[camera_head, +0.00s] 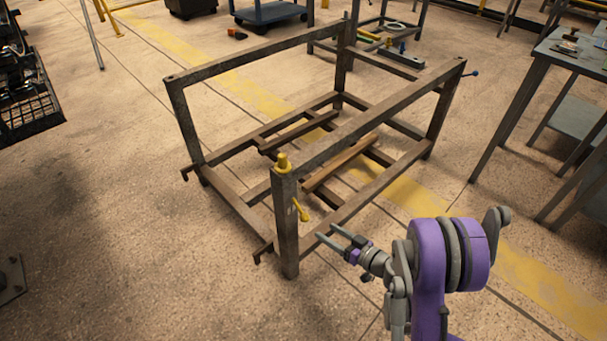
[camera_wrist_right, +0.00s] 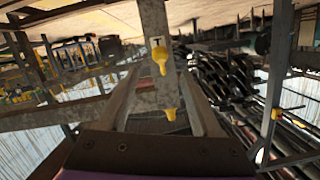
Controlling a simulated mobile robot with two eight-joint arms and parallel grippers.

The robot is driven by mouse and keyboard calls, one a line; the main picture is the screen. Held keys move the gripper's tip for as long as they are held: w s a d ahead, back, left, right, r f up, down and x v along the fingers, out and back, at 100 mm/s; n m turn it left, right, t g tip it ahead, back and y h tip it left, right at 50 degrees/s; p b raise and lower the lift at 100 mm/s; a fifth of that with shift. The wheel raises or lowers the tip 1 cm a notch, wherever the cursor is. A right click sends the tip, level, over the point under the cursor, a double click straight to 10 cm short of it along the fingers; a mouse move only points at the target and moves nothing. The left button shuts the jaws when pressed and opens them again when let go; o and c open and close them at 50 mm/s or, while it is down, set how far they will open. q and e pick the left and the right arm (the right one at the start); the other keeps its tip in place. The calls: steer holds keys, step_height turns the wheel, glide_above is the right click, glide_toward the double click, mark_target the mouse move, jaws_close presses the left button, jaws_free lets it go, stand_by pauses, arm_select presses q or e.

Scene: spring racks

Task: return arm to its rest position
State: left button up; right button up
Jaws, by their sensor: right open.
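My right arm (camera_head: 430,270), purple and grey, comes in from the lower right in the head view. Its right gripper (camera_head: 324,231) is open, with two grey fingers apart and nothing seen between them. The fingers point left toward the near corner post of a brown metal rack (camera_head: 286,230). A yellow knob (camera_head: 283,160) sits on top of that post, and a yellow handle (camera_head: 301,211) is on its side, just above and left of the fingertips. In the right wrist view, the fingers (camera_wrist_right: 160,78) frame a grey post with two yellow pieces (camera_wrist_right: 160,60). My left gripper is not in view.
A grey worktable (camera_head: 570,55) stands at the upper right. A black basket (camera_head: 28,115) is at the left edge. A blue cart (camera_head: 268,14) and a second frame (camera_head: 385,25) stand behind the rack. The floor left of the rack is largely clear.

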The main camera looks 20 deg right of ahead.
steer(key=shift+a, duration=0.1)
steer(key=s+a+r+g+h, duration=0.1)
steer(key=s+a+r+g, duration=0.5)
steer(key=s+a, duration=0.4)
steer(key=s+d+r+m+g+h, duration=0.2)
steer(key=s+g+h, duration=0.3)
steer(key=s, duration=1)
arm_select(q)
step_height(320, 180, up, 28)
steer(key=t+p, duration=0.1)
steer(key=p, duration=2.3)
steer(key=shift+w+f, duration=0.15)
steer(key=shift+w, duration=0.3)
arm_select(e)
step_height(320, 180, up, 28)
steer(key=w+t, duration=0.1)
steer(key=t, duration=0.1)
steer(key=shift+a+f+h, duration=0.15)
steer(key=shift+f+h, duration=0.05)
steer(key=shift+h, duration=0.1)
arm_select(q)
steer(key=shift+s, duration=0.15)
arm_select(e)
steer(key=shift+s, duration=0.1)
